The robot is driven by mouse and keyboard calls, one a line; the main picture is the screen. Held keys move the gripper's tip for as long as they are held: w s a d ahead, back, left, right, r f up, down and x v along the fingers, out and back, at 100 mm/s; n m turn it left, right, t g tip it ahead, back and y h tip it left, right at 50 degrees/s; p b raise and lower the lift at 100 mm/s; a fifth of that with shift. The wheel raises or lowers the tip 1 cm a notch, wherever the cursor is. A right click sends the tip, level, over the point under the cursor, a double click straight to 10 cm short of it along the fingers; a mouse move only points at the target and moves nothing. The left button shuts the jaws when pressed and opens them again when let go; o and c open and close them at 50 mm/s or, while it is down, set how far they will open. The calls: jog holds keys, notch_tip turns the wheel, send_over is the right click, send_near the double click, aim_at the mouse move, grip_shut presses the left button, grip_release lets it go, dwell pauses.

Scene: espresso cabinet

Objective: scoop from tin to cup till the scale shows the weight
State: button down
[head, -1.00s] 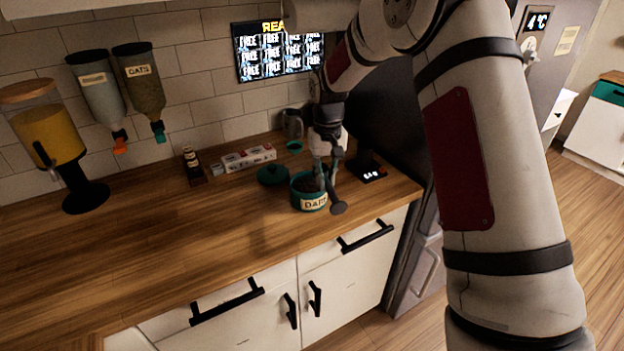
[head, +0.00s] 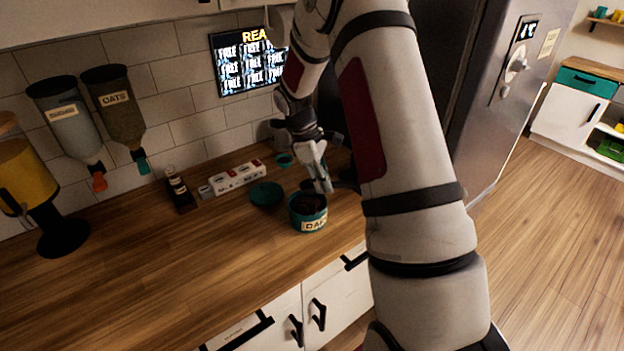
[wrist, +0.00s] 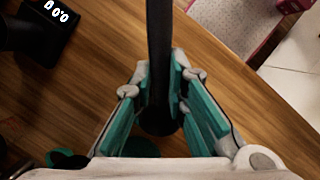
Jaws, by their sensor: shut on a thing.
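The teal tin (head: 307,222), labelled OATS, stands open on the counter with dark contents. Its teal lid (head: 267,194) lies to its left. My gripper (head: 319,180) is just behind and right of the tin in the head view. In the wrist view my gripper (wrist: 160,85) is shut on the dark, upright handle of the scoop (wrist: 159,40). The scoop's dark round end is below the fingers; whether it holds anything I cannot tell. The scale (wrist: 48,28) reads 0.0 at the wrist view's upper left. I cannot clearly make out the cup.
Dispensers (head: 115,105) hang at the left wall. The counter (head: 170,270) is clear at front left. The tall fridge (head: 500,110) stands at the right.

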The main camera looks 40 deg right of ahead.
jog(key=shift+w+a+f+b, duration=0.1)
jog(key=shift+w+f+b, duration=0.15)
jog(key=shift+f, duration=0.15)
jog(key=shift+w+a+f+b, duration=0.1)
jog(key=shift+f+b, duration=0.15)
jog(key=shift+f, duration=0.1)
jog(key=shift+w+a+f+g+h+b, duration=0.3)
jog(key=shift+f+b, duration=0.3)
jog(key=shift+f, duration=0.35)
jog(key=shift+w+a+f+g+h+b, duration=0.15)
jog(key=shift+f+g+h+b, duration=0.15)
jog(key=shift+f+b, duration=0.5)
jog(key=shift+w+a+f+g+h+b, duration=0.15)
jog(key=shift+f+g+b, duration=0.3)
jog(key=shift+f, duration=0.65)
